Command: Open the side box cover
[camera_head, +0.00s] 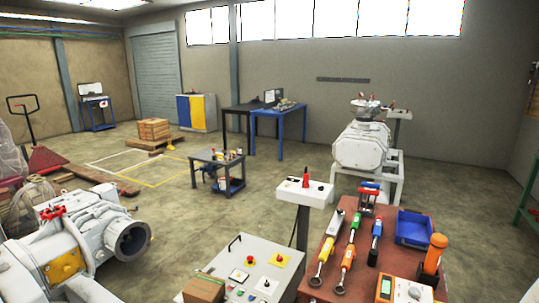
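My gripper is not in view. No part can be made out for certain as the side box cover. A pale control box (238,262) stands at the bottom centre with red, yellow and other buttons and a black handle (234,243) at its upper left edge. At the lower left is a large white screw vacuum machine (75,240) with a red valve handle (53,213), a yellow plate (64,268) and a round open port (128,238). A second white machine (361,148) stands at the right on a white frame. Its side shows no open cover.
A brown box (204,289) is at the control box's left corner. A white pedestal panel (304,191) stands behind it. A red-brown table (395,267) at the right holds tools and a blue bin (414,228). A small cart (216,160) stands mid-room.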

